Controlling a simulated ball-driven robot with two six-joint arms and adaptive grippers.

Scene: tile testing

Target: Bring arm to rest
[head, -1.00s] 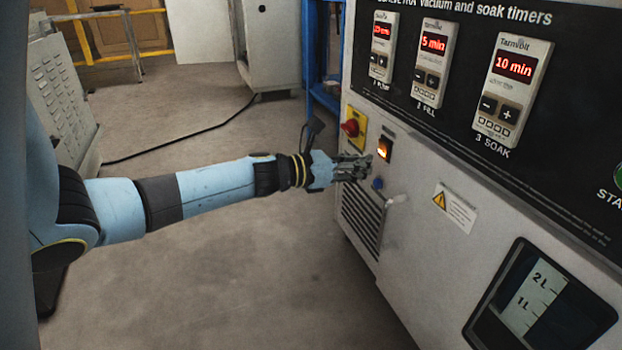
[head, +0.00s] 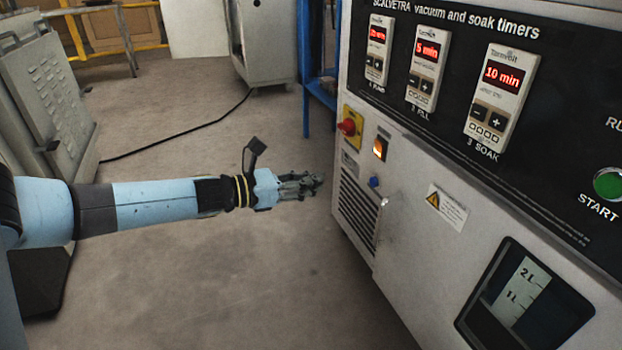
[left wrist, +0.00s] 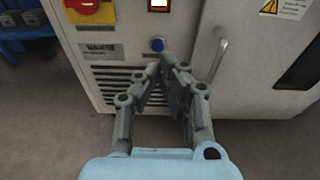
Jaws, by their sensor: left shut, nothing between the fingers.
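My left arm comes in from the left in the head view, stretched out level. Its gripper (head: 314,184) is shut and empty, a little short of the machine's front panel (head: 415,265). In the left wrist view the gripper (left wrist: 160,68) points at the panel, its fingertips drawn together just below a blue knob (left wrist: 158,44). A lit orange rocker switch (head: 380,147) and a red knob on a yellow plate (head: 347,127) sit on the panel above. My right gripper is not in view.
Three timers show red readouts, the right one (head: 503,75) reading 10 min. A green START button (head: 608,184) is at the right. A vent grille (head: 357,210) and door handle (left wrist: 217,60) are near the gripper. Bare floor (head: 200,280) lies below the arm. A louvred cabinet (head: 45,95) stands at left.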

